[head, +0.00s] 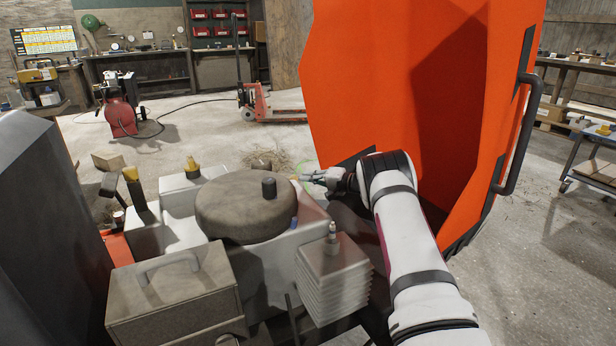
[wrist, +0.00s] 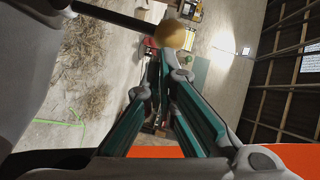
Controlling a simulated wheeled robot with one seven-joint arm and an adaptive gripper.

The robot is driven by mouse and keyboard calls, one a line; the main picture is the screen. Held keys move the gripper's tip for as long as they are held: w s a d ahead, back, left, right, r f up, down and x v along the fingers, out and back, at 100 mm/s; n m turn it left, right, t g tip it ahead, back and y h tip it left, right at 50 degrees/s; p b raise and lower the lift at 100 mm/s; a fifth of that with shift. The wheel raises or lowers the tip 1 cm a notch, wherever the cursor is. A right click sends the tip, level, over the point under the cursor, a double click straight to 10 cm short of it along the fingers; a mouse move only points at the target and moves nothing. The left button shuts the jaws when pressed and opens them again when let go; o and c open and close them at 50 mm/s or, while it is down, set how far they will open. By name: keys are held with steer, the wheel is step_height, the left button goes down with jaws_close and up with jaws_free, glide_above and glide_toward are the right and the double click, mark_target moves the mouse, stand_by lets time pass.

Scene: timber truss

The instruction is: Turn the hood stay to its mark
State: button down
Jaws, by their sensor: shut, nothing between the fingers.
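The hood stay shows in the wrist view as a dark rod (wrist: 115,17) coming from the upper left, with a yellow-tan ball end (wrist: 171,33). My gripper (wrist: 160,62) is shut, with its fingertips just below the ball in the picture; I cannot tell whether they touch it. In the head view my gripper (head: 308,177) is beside the engine, left of the raised orange hood (head: 400,80). The stay is hard to make out there.
The engine has a round tan air cleaner (head: 240,210), a grey-beige box with a handle (head: 175,290) and a ribbed block (head: 335,275) close to my arm. The hood stands right behind my forearm, with a dark handle bar (head: 525,135). Open floor lies beyond.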

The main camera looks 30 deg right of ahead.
steer(key=a+r+n+g+h+p, duration=0.1)
steer(key=a+n+p, duration=0.1)
steer(key=a+p, duration=0.4)
steer(key=shift+a+h+p, duration=0.15)
steer(key=shift+h+p, duration=0.15)
steer(key=shift+p, duration=1)
steer(key=shift+r, duration=0.1)
